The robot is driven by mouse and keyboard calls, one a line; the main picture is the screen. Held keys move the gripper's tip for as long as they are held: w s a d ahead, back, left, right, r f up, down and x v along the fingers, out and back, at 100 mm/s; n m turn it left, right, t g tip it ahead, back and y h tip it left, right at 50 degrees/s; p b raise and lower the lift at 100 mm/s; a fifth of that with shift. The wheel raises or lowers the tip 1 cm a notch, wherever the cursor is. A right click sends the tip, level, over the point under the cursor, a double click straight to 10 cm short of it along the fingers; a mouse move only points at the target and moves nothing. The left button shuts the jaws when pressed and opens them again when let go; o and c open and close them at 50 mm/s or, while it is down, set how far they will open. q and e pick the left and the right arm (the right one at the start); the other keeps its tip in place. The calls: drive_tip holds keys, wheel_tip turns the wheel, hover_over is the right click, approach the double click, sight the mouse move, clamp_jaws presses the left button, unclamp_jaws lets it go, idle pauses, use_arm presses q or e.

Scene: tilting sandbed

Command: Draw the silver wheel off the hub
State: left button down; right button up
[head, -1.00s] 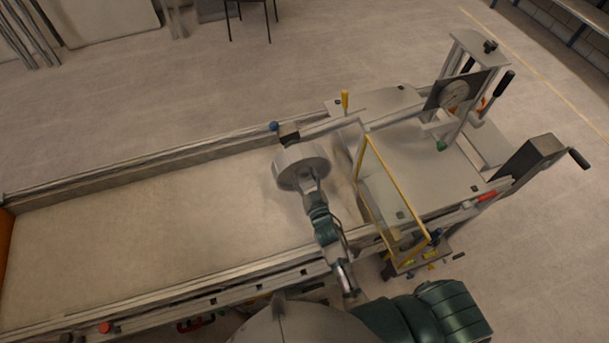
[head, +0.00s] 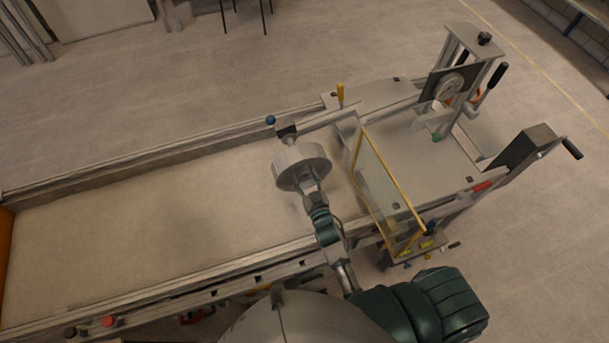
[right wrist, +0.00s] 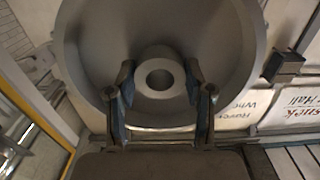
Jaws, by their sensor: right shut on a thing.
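The silver wheel (head: 303,166) is a thick pale grey drum over the near-right part of the sand surface. In the right wrist view its face (right wrist: 205,40) fills the upper middle, with a round raised boss (right wrist: 160,80) and a hole at its centre. My right gripper (right wrist: 160,100) has one finger on each side of this boss and is shut on the wheel. In the head view the gripper (head: 309,189) reaches the wheel from the near side. A dark block (head: 286,130) stands just behind the wheel. The hub itself is hidden, so I cannot tell how the wheel sits on it. My left gripper is not in view.
A yellow-framed clear panel (head: 395,181) stands close to the right of my arm. A pale bar (head: 333,115) runs behind the wheel, near a blue knob (head: 270,119). The bed to the left is clear.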

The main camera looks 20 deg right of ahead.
drive_tip(key=shift+r, duration=0.15)
drive_tip(key=s+p, duration=0.3)
drive_tip(key=s, duration=0.9)
drive_tip(key=shift+d, duration=0.2)
